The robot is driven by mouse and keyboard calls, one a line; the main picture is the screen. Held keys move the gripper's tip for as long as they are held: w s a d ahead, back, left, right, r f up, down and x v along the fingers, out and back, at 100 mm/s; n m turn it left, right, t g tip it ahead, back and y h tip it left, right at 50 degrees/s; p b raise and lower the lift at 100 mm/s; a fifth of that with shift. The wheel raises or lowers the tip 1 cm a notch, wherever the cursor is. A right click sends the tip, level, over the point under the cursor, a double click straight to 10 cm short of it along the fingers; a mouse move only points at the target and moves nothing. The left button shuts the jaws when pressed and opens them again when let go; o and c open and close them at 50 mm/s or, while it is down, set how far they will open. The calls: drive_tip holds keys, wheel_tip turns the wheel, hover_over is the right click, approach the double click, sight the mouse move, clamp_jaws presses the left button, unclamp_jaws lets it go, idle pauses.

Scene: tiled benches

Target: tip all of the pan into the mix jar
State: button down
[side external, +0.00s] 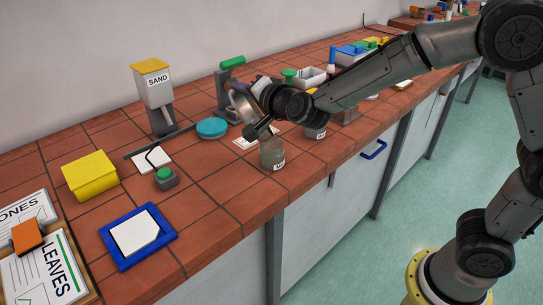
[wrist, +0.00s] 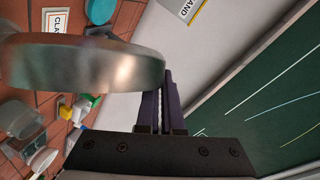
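The metal pan (side external: 240,104) is up in the air, tipped steeply onto its side, left of my wrist. It fills the left of the wrist view (wrist: 80,65) and I cannot see inside it. My gripper (side external: 262,86) is shut on the pan; its dark fingers (wrist: 163,95) meet the pan's right end, and the handle is hidden between them. A glass jar (side external: 271,154) with a label starting "M", likely the mix jar, stands upright on the bench near the front edge, below and right of the pan. Its contents are unclear.
Another labelled jar (side external: 316,131) stands just behind right, partly under my arm. A green-handled stand (side external: 229,85), teal disc (side external: 212,128), sand dispenser (side external: 157,95) and button box (side external: 165,177) lie left.

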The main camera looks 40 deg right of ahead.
drive_tip(key=shift+s+d+r+m+t+y, duration=0.15)
drive_tip(key=shift+s+d+r+m+t, duration=0.25)
drive_tip(key=shift+d, duration=0.2)
drive_tip(key=shift+s+d+r+m+t+y, duration=0.15)
drive_tip(key=shift+s+d+r+m+t, duration=0.1)
drive_tip(key=shift+d+m, duration=0.3)
drive_tip(key=shift+s+d+r+m+t, duration=0.2)
drive_tip(key=shift+s+d+m, duration=0.1)
drive_tip(key=shift+d+m, duration=0.25)
drive_tip(key=shift+s+d+r+m+t, duration=0.15)
drive_tip(key=shift+s+d+m, duration=0.15)
drive_tip(key=shift+d, duration=0.4)
drive_tip(key=d+m, duration=0.1)
drive_tip(key=s+d+m+t, duration=0.1)
drive_tip(key=shift+s+d, duration=0.2)
drive_tip(key=shift+d, duration=0.1)
